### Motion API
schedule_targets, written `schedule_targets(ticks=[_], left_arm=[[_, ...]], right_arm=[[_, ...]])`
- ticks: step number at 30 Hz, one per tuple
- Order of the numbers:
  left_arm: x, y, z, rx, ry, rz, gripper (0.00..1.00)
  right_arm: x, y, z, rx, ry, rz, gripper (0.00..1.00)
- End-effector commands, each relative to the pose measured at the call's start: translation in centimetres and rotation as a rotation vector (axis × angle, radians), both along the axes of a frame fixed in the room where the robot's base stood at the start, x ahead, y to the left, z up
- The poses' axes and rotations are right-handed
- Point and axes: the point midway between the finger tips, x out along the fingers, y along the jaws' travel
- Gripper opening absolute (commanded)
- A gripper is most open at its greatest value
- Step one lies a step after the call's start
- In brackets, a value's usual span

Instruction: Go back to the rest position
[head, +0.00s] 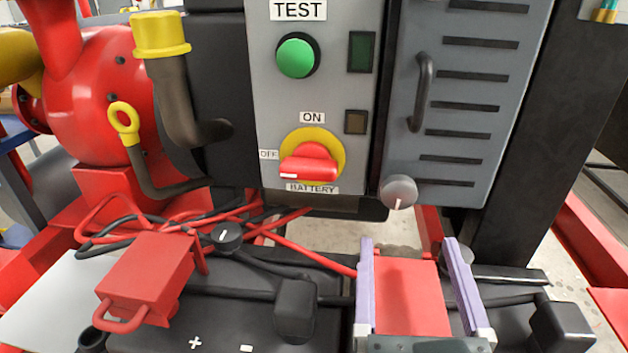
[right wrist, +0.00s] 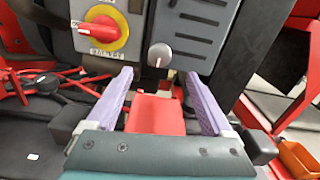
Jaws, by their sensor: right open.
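My right gripper (head: 408,243) is open, with its two purple fingers standing apart in front of the panel. A red block (head: 405,297) shows between the fingers, with a gap visible beside it in the right wrist view (right wrist: 155,113). I cannot tell whether it touches a finger. The fingertips (right wrist: 157,76) point toward the grey knob (head: 398,191) below the louvred cabinet, apart from it. My left gripper is not in the head view.
The grey panel carries a green button (head: 296,57) and a red battery switch (head: 308,163), its white mark toward OFF. Red and black cables cross behind. A red pump housing (head: 95,85) stands far left.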

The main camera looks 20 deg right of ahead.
Motion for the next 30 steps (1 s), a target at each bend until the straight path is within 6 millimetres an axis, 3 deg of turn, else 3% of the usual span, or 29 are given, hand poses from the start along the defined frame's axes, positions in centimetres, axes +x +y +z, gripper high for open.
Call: schedule_targets(ticks=[10,14,18,22,26,30], left_arm=[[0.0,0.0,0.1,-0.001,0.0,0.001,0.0],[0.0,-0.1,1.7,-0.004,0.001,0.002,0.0],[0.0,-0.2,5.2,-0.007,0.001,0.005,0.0],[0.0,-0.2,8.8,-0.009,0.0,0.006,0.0],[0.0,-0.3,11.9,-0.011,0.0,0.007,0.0],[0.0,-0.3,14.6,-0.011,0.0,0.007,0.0]], right_arm=[[0.0,-0.1,0.1,0.009,-0.002,-0.005,0.85],[-0.7,-2.2,1.2,0.164,-0.034,-0.093,0.85],[-3.4,-6.6,2.9,0.598,-0.153,-0.35,0.85],[-6.6,-8.6,3.9,1.094,-0.318,-0.663,0.85],[-9.1,-7.4,5.4,1.528,-0.462,-0.963,0.85],[-10.7,-4.2,8.3,1.884,-0.549,-1.244,0.85]])
